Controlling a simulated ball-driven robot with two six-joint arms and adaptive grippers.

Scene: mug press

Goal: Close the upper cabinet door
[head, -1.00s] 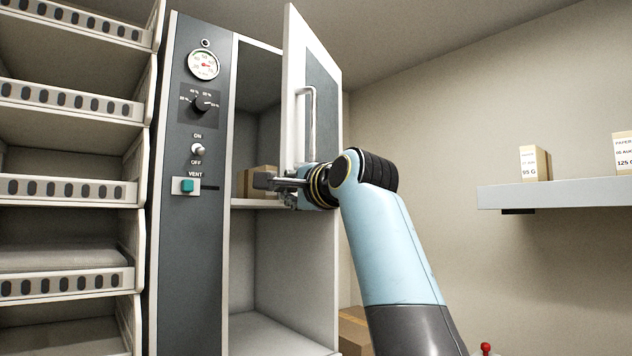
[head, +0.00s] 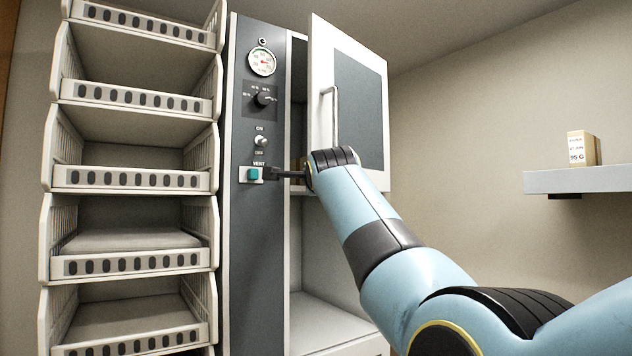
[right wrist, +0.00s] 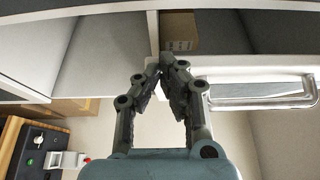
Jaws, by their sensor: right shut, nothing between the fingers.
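The upper cabinet door (head: 350,65) is a white-framed panel with a grey inset and a vertical bar handle (head: 335,113). It stands partly open, with a dark gap along its left edge. The door and its handle (right wrist: 270,92) also show in the right wrist view. My right gripper (head: 275,174) is shut and empty near the door's lower left edge, in front of the cabinet (head: 255,280) beside the vent button. In the right wrist view its fingertips (right wrist: 165,66) meet close to the door's edge; contact is unclear. My left gripper is not in view.
The control panel has a gauge (head: 262,62), a knob (head: 263,98), a switch (head: 261,141) and a green vent button (head: 253,174). A cardboard box (right wrist: 180,30) is inside the cabinet. Shelf bins (head: 130,180) stand left; a wall shelf (head: 580,181) holds a box at right.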

